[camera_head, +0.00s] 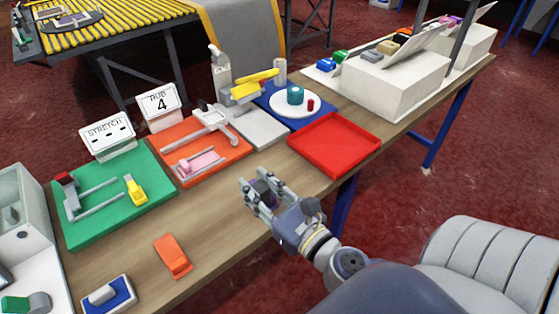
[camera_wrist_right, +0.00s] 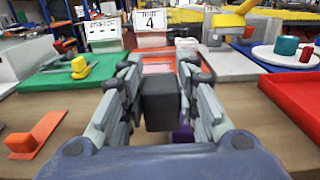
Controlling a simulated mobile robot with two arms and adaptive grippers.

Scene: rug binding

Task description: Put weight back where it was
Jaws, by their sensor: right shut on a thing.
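My right gripper (camera_head: 260,196) is above the wooden bench, in front of the orange board. It is shut on a dark grey block, which looks like the weight (camera_wrist_right: 160,103); the block sits upright between the fingers in the wrist view. A small purple part (camera_wrist_right: 183,131) shows just behind the block, low between the fingers; I cannot tell what it belongs to. The orange board (camera_head: 235,153) bears grey metal parts and a pink piece (camera_head: 200,162). The "RUB 4" sign (camera_head: 160,107) stands behind it. My left gripper is not in view.
A red tray (camera_head: 334,145) lies empty right of the gripper. A green board (camera_head: 148,207) with grey rails lies left. An orange piece (camera_head: 173,257) and a blue-white block (camera_head: 107,295) lie near the front edge. A blue board with a white plate (camera_head: 277,108) stands behind. Bare wood lies around the gripper.

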